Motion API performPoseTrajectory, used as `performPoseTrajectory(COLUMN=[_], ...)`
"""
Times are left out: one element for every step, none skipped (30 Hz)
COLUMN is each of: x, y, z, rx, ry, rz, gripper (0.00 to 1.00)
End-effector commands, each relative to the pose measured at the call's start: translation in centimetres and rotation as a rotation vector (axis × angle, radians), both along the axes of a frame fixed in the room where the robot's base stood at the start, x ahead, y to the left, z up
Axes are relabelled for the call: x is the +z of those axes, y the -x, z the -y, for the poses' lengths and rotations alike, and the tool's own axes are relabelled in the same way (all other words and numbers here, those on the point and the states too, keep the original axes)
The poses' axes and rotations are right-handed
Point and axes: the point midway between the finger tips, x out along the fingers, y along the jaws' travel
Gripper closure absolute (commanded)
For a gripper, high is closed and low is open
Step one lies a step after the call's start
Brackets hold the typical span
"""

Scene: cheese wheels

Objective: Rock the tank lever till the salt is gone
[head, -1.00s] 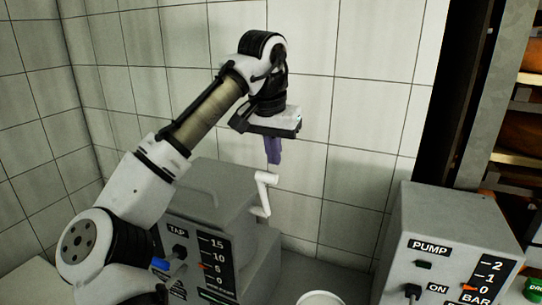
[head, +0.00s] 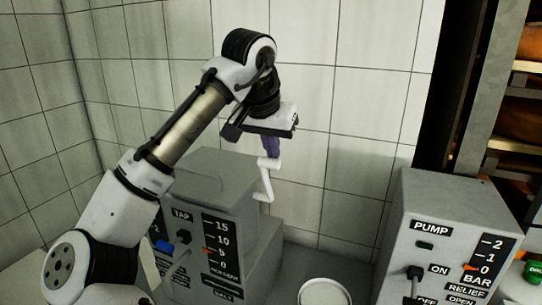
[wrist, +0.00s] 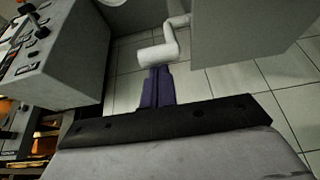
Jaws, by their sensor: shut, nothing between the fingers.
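The tank (head: 207,175) is a grey box against the tiled wall. Its white cranked lever (head: 266,185) sticks up at its right side, with a short grip at the top. The lever also shows in the wrist view (wrist: 165,52). My gripper (head: 271,152) has purple fingers, points down, and is shut and empty. Its tips are right at the lever's grip in both views; I cannot tell whether they touch. In the wrist view the shut fingers (wrist: 157,85) meet the grip's edge. The tank's gauge (head: 218,248) has its orange pointer near 5. No salt is visible.
A blue tap knob (head: 165,246) is on the tank's front. A grey pump box (head: 440,215) with its own gauge and switches stands at the right. A white round container (head: 325,292) is between them at the bottom. Shelves (head: 515,120) stand at the far right.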

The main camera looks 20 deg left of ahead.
Motion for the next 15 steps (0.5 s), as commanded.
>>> performPoseTrajectory(x=[-0.49,-0.43,-0.34,-0.26,-0.18,-0.1,-0.04,0.01,0.04,0.05,0.05,0.05,0.05,0.05,0.05], y=[-0.1,-0.16,-0.22,-0.24,-0.25,-0.27,-0.27,-0.28,-0.28,-0.28,-0.28,-0.28,-0.27,-0.27,-0.27], z=[0.02,0.0,-0.02,-0.03,-0.03,-0.04,-0.05,-0.06,-0.06,-0.06,-0.06,-0.06,-0.07,-0.07,-0.07], rx=[-0.001,0.0,0.001,0.001,0.001,0.002,0.002,0.003,0.003,0.003,0.003,0.003,0.003,0.003,0.003], ry=[0.003,0.004,0.005,0.005,0.005,0.005,0.005,0.004,0.004,0.004,0.004,0.004,0.004,0.004,0.004], rz=[0.026,0.039,0.053,0.061,0.067,0.071,0.073,0.074,0.074,0.073,0.073,0.073,0.073,0.073,0.072], gripper=[1.0,1.0,1.0,1.0,1.0,1.0,1.0,1.0,1.0,1.0,1.0,1.0,1.0,1.0,1.0])
